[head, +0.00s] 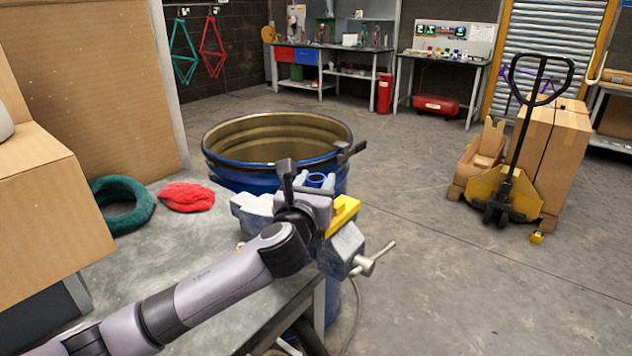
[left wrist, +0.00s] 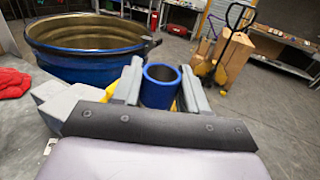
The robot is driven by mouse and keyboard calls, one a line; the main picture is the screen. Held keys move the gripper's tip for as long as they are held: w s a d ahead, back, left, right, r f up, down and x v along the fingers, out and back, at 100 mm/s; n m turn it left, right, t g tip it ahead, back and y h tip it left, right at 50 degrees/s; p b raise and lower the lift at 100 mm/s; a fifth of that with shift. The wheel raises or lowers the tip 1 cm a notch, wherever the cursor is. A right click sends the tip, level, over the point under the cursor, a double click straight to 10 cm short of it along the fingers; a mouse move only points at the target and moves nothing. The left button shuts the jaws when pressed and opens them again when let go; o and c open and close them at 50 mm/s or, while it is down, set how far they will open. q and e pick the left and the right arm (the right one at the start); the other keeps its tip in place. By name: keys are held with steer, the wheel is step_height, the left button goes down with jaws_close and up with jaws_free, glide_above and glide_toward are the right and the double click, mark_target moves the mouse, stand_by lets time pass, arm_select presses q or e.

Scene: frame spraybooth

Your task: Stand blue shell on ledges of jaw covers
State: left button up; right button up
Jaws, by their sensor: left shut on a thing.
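The blue shell (left wrist: 160,88) is a short, open-ended ring, upright between the two fingers of my left gripper (left wrist: 161,84) in the left wrist view. In the head view the blue shell (head: 317,180) shows just past my left gripper (head: 312,183), which is shut on it over the vise. The vise (head: 345,243) is grey with a T-handle, at the table's corner. A yellow jaw cover (head: 343,212) shows on its right side; yellow also shows beside the shell in the left wrist view. Whether the shell touches the ledges is hidden. My right gripper is not in view.
A big blue drum (head: 278,150) stands right behind the vise. A red cloth (head: 187,197) and a green ring (head: 121,205) lie on the table (head: 170,250). A cardboard box (head: 45,210) is at the left. Floor to the right is clear up to a pallet jack (head: 510,185).

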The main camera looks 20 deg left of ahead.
arm_select(q)
steer(key=o, duration=1.2)
steer(key=shift+f, duration=0.2)
steer(key=shift+s+d+f, duration=0.1)
steer(key=shift+s+f, duration=0.05)
steer(key=shift+s, duration=0.25)
steer(key=s, duration=0.6)
steer(key=shift+s+r, duration=0.15)
steer(key=shift+r, duration=0.15)
steer(key=shift+d, duration=0.1)
